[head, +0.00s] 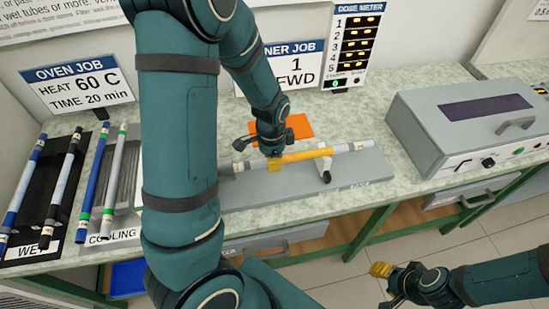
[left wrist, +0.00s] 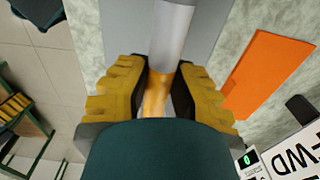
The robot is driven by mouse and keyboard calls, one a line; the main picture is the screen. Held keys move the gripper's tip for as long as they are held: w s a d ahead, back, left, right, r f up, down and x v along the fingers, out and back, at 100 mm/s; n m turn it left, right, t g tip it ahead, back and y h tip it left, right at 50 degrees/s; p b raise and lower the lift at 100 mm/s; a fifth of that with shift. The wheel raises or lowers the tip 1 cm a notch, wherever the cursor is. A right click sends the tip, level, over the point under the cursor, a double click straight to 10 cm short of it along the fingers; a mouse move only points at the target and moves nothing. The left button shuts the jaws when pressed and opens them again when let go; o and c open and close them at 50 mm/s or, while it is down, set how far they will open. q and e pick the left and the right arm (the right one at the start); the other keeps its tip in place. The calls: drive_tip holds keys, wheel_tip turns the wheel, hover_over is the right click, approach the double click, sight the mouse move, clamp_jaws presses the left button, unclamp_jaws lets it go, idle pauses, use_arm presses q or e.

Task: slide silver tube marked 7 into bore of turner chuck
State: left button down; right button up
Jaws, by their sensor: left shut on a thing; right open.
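A silver tube (head: 344,149) with an orange middle section lies roughly level above the grey turner base (head: 290,190). I cannot read the mark on its end. My left gripper (head: 274,163) is shut around the orange section, left of the tube's middle in the head view. The left wrist view shows the tube (left wrist: 172,30) passing between the yellow fingers of this gripper (left wrist: 160,98). The tube's left end is near my left arm, which hides that end of the turner. I cannot make out the chuck bore. My right gripper (head: 381,270) is open and empty, out over the floor.
A small white-and-black support (head: 325,167) stands on the turner base under the tube. An orange sheet (head: 298,127) lies behind. Several tubes lie on the wet rack (head: 43,215) and cooling rack (head: 128,180) at left. A grey oven-like box (head: 440,125) stands at right.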

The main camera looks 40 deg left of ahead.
use_arm(q)
drive_tip(key=shift+s+a, duration=0.2)
drive_tip(key=shift+s, duration=0.05)
drive_tip(key=c, duration=0.9)
unclamp_jaws()
drive_tip(key=shift+o, duration=0.2)
drive_tip(key=shift+r, duration=0.1)
wheel_tip(320, 180, up, 12)
